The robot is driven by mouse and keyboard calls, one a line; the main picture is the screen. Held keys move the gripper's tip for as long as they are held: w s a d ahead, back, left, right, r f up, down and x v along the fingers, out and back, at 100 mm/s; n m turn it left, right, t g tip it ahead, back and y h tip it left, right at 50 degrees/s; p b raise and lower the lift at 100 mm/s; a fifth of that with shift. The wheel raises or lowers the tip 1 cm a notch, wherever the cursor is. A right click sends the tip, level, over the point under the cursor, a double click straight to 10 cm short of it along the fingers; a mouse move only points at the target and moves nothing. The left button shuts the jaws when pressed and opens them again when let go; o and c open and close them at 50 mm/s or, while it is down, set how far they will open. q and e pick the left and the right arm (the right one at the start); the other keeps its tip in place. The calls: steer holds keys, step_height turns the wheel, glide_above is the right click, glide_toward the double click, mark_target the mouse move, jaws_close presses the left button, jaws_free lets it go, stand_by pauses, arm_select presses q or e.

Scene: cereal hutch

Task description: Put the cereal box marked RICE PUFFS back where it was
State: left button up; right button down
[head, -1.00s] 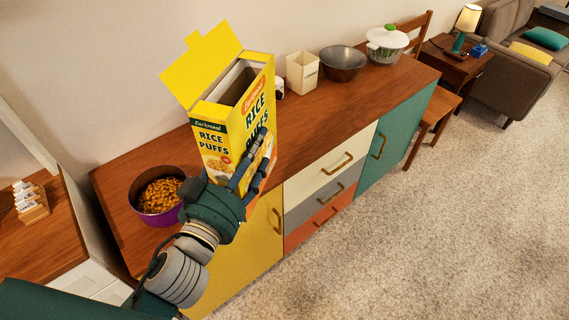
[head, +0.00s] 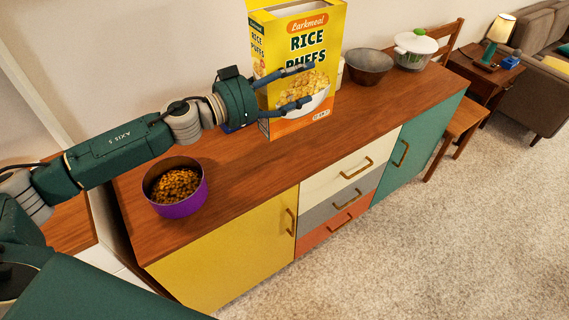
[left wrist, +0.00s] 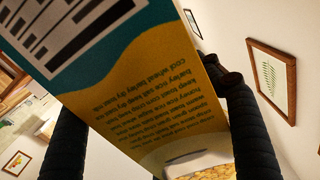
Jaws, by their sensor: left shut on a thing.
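The yellow cereal box marked RICE PUFFS (head: 316,65) is upright above the sideboard's wooden top in the head view. I cannot tell whether the box's bottom touches the top. In the left wrist view a printed side of the box (left wrist: 130,75) fills the middle between the two fingers. My right gripper is not in view.
On the sideboard (head: 240,180) a purple bowl of cereal (head: 178,205) stands at the near left. A dark bowl (head: 369,68) and a white pot with a green knob (head: 415,50) stand at the far right. A cream canister, mostly hidden, is behind the box.

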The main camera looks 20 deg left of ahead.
arm_select(q)
steer(key=shift+y, duration=0.3)
steer(key=a+f+b, duration=0.1)
steer(key=f, duration=0.3)
steer(key=w+a+f+b, duration=0.1)
steer(key=f, duration=0.4)
steer(key=a+f+b, duration=0.1)
steer(key=f, duration=0.3)
steer(key=shift+w+a+f+b, duration=0.1)
steer(key=shift+w+f+b, duration=0.05)
steer(key=shift+b, duration=0.15)
steer(key=shift+f+b, duration=0.45)
steer(key=shift+f, duration=2.2)
steer(key=o, duration=1.6)
steer(key=shift+f, duration=0.1)
steer(key=shift+c, duration=0.2)
